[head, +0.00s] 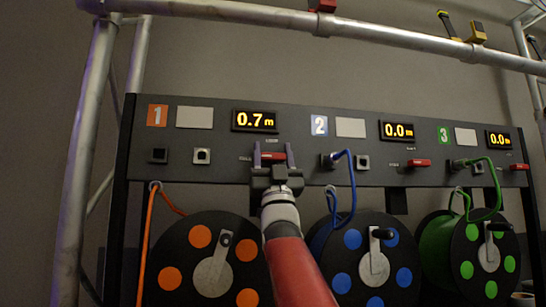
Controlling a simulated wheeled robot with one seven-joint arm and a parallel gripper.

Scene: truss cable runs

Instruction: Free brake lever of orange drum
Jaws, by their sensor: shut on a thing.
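The orange drum (181,267) hangs at the lower left under the panel, with orange discs and a grey hub with a crank. Its red brake lever (273,156) sits on the panel under the display (255,121) that reads 0.7 m. My gripper (270,152) is at this lever, with one finger on each side, shut on it. The fingers and palm hide part of the lever and its mount. The small lettering around it is too small to read surely.
The black panel (225,172) spans the view. A blue drum (352,243) and a green drum (437,243) hang to the right, each with a red lever above and a display reading 0.0 m. Metal truss tubes (240,13) run above and at left.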

